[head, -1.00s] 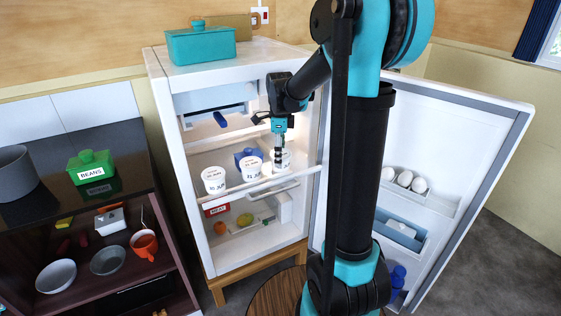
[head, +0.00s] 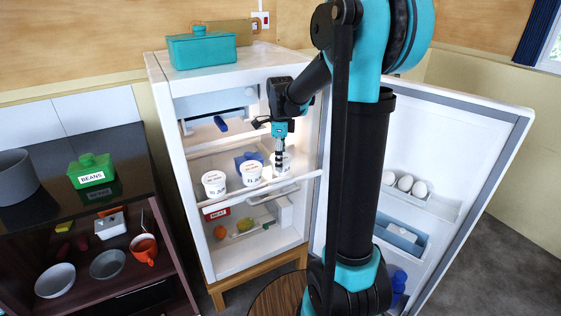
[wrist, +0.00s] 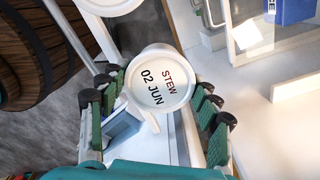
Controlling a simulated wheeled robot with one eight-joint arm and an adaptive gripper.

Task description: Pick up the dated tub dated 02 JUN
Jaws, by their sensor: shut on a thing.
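The dated tub (wrist: 158,88) is white, and its round lid reads STEW and 02 JUN in the wrist view. In the head view the tub (head: 287,163) is at the right end of a row of white tubs on the fridge shelf. My gripper (wrist: 160,95) is shut on it, with green-padded fingers on both sides of it. In the head view my gripper (head: 279,155) points down from above and partly covers the tub. I cannot tell whether the tub's base touches the shelf.
Two similar white tubs, one at the left (head: 214,184) and one in the middle (head: 251,173), stand beside it. A blue object (head: 247,158) is behind them. The fridge door (head: 455,130) is open to the right, with eggs (head: 404,184) in its rack.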

